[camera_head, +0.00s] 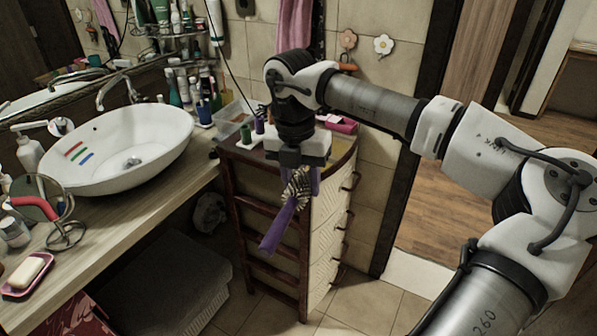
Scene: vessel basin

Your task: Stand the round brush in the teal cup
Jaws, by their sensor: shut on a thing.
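My gripper (301,172) hangs in front of the wooden drawer cabinet, pointing down. It is shut on the round brush (278,229), close to its striped, bristled head. The brush is tilted, with its purple handle reaching down and to the left, clear of the cabinet top. A small green, cup-like thing (246,134) stands on the left of the cabinet top. I cannot tell if it is the teal cup. My gripper and wrist hide part of the cabinet top.
The drawer cabinet (330,225) has handles on its right side. A pink box (338,123) and a clear bin (232,112) are at its back. The white basin (110,150) and bottles are on the counter at left. Open floor lies at right.

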